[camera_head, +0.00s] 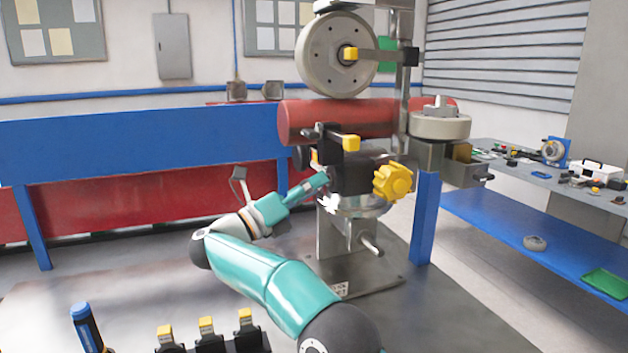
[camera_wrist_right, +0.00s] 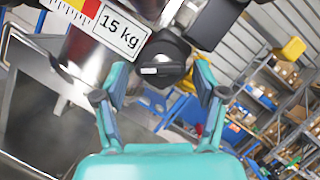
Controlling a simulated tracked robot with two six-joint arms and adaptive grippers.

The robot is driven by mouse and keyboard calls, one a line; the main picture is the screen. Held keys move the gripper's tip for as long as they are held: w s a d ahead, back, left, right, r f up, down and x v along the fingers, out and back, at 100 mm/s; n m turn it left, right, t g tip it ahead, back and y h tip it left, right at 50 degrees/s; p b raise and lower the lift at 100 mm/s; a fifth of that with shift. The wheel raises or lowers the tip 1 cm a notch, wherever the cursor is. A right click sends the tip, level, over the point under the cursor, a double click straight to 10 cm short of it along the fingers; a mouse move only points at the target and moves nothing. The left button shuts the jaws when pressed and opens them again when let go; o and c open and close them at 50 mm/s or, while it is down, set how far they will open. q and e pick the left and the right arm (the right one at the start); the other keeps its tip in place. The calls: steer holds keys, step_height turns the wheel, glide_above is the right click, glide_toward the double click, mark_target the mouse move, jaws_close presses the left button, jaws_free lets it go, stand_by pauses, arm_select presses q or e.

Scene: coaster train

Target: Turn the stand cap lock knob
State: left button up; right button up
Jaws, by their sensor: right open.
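In the wrist view, a round black knob (camera_wrist_right: 163,58) with a pale mark on its face lies just beyond the gap between my right fingers. I take it to be the stand cap lock knob. My right gripper (camera_wrist_right: 160,92) is open around empty space, with its teal fingers on either side of the knob's lower part; contact cannot be told. In the head view, my right gripper (camera_head: 323,186) reaches the left side of the stand's black head (camera_head: 350,174), which hides the knob. A yellow lobed knob (camera_head: 393,181) is on the head's right side. My left gripper is out of view.
The metal stand (camera_head: 340,245) rises from a floor plate. A red cylinder (camera_head: 335,119) and a grey wheel (camera_head: 337,53) are above and behind it. A blue post (camera_head: 425,220) is to its right. Black clamps with yellow tops (camera_head: 206,333) are at the bottom left.

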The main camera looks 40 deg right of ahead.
steer(key=shift+d+r, duration=0.2)
steer(key=shift+d, duration=0.3)
steer(key=shift+a, duration=0.1)
steer(key=c, duration=1.1)
steer(key=m+g, duration=0.2)
steer(key=m, duration=0.3)
steer(key=m+g+p, duration=0.1)
steer(key=m+g, duration=0.2)
steer(key=m, duration=0.3)
steer(key=shift+w+f, duration=0.1)
steer(key=shift+w, duration=0.05)
steer(key=shift+c, duration=0.2)
